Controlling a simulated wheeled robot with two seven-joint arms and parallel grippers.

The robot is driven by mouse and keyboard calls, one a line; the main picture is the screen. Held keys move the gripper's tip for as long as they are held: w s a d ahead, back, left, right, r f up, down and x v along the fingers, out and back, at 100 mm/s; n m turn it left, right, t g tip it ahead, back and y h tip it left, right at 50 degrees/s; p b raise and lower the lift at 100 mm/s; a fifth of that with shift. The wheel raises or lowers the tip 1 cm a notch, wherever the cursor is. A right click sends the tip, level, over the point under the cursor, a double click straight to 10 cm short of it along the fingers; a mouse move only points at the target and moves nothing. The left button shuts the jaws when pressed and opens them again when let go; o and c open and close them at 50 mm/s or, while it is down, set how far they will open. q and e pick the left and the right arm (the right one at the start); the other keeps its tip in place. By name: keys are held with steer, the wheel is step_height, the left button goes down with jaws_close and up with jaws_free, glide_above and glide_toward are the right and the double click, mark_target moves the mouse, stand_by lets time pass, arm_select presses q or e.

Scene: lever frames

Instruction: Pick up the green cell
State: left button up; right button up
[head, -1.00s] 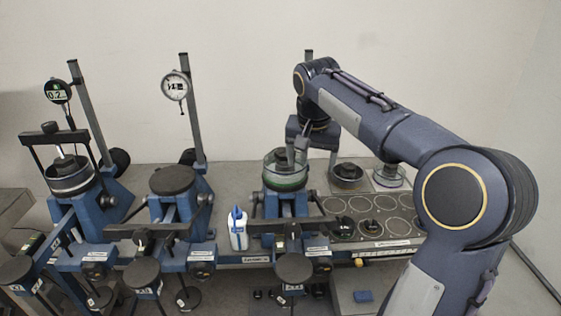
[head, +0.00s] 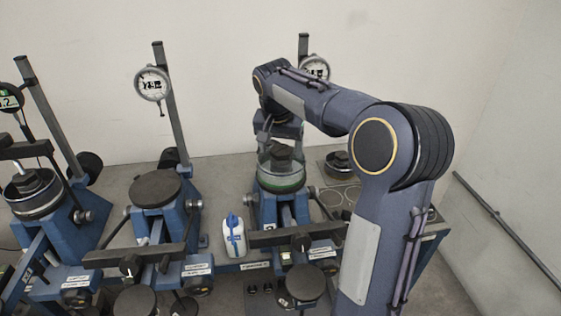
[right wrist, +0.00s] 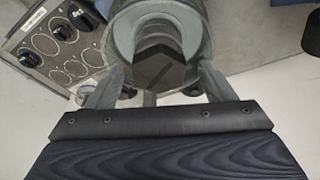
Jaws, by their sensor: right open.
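The green cell (head: 282,183) is a clear round cell with a green base ring and a dark block on top. It stands upright on the platform of the rightmost blue lever frame. My right gripper (head: 280,147) is open and comes down from above, one finger on each side of the cell's upper part. In the right wrist view the cell's dark six-sided top (right wrist: 160,68) shows between the two spread fingers. I cannot tell whether the fingers touch it. My left gripper is not in view.
A middle lever frame has an empty dark platform (head: 155,189). The left frame holds another cell (head: 33,193). A white bottle (head: 233,238) stands close to the left of the green cell's frame. A plate with round places (head: 338,194) and a dark cell (head: 338,162) lies to the right.

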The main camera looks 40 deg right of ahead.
steer(key=shift+x, duration=0.9)
steer(key=shift+c, duration=0.4)
jaws_close()
steer(key=shift+r, duration=0.1)
